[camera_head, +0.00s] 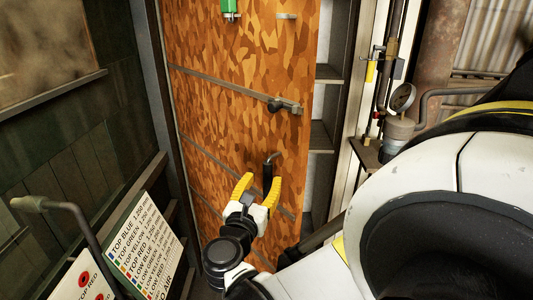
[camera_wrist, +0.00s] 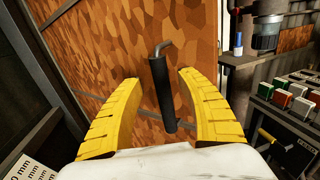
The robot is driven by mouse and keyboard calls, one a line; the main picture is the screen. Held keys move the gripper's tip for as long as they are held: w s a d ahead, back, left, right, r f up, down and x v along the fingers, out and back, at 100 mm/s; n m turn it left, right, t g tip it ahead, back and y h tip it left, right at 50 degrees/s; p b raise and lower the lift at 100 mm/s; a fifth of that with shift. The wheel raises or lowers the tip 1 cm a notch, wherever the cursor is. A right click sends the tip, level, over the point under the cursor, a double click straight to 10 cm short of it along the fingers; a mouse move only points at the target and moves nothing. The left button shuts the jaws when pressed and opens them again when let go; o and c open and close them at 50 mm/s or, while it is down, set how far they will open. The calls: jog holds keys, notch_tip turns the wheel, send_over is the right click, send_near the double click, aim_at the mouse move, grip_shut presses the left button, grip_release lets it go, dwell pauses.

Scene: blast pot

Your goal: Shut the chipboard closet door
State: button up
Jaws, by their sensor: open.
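The chipboard closet door (camera_head: 240,75) is an orange-brown flaked panel, standing ajar with closet shelves showing past its right edge. It also fills much of the wrist view (camera_wrist: 110,50). A dark bent handle (camera_head: 268,172) sticks out from its lower right part. In the wrist view the handle (camera_wrist: 163,90) hangs between my two yellow fingers, with a gap on each side. My gripper (camera_head: 258,182) is open around the handle, and I see no clear contact.
A latch (camera_head: 285,106) and a green fitting (camera_head: 229,8) sit higher on the door. Shelves (camera_head: 322,137) are inside the closet. A pressure gauge (camera_head: 402,97) and pipes stand right. A lettered sign (camera_head: 140,245) and a grey lever (camera_head: 30,203) stand at lower left.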

aim_at(267, 174)
jog(key=x, duration=0.5)
jog(key=shift+b, duration=0.4)
grip_shut()
